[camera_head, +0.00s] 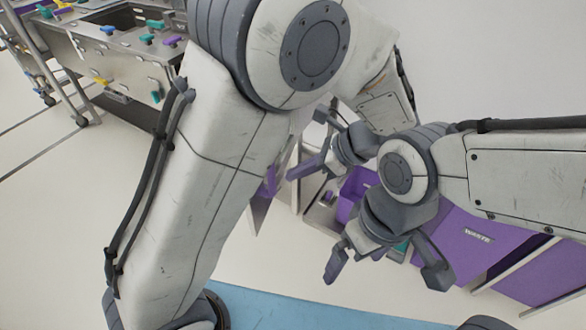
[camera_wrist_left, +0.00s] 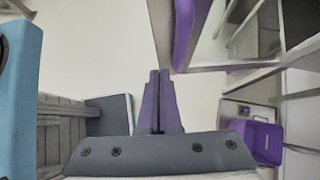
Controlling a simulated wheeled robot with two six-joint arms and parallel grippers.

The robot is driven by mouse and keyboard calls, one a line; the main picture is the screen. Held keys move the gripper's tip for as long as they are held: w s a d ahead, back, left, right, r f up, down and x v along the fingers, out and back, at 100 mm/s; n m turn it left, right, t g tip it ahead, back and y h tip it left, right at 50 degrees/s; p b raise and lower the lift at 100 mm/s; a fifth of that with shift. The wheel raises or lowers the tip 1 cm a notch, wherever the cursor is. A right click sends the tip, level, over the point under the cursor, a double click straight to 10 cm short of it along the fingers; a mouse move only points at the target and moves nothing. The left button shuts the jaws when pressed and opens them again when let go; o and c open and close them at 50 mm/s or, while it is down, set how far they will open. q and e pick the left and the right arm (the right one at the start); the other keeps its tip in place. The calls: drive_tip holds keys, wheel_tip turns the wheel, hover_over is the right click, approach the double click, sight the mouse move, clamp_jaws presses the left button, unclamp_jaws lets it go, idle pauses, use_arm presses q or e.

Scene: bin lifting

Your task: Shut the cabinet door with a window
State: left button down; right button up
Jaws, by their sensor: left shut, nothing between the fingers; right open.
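The cabinet door (camera_wrist_left: 186,28) with purple edging stands open at the top of the left wrist view, with a pane beside the edging that looks like its window. In the head view a purple strip of the door (camera_head: 260,208) shows beside my left arm, which hides most of it. My left gripper (camera_head: 300,171) is shut and empty near the open cabinet. Its closed fingers (camera_wrist_left: 158,88) point toward the door's lower edge in the wrist view, apart from it in the picture. My right gripper (camera_head: 385,272) is open and empty in front of the cabinet fronts.
A purple bin (camera_head: 350,192) sits in the open cabinet; it also shows in the left wrist view (camera_wrist_left: 262,141). A metal cart (camera_head: 110,55) with coloured clips stands at the far left. Pale floor lies between.

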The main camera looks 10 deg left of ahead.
sight(273, 182)
use_arm(q)
drive_tip(key=x, duration=0.7)
drive_tip(key=shift+a+f, duration=0.1)
drive_tip(key=shift+a, duration=0.2)
drive_tip(key=shift+w+a, duration=0.2)
drive_tip(key=shift+a, duration=1.5)
drive_tip(key=shift+a, duration=0.15)
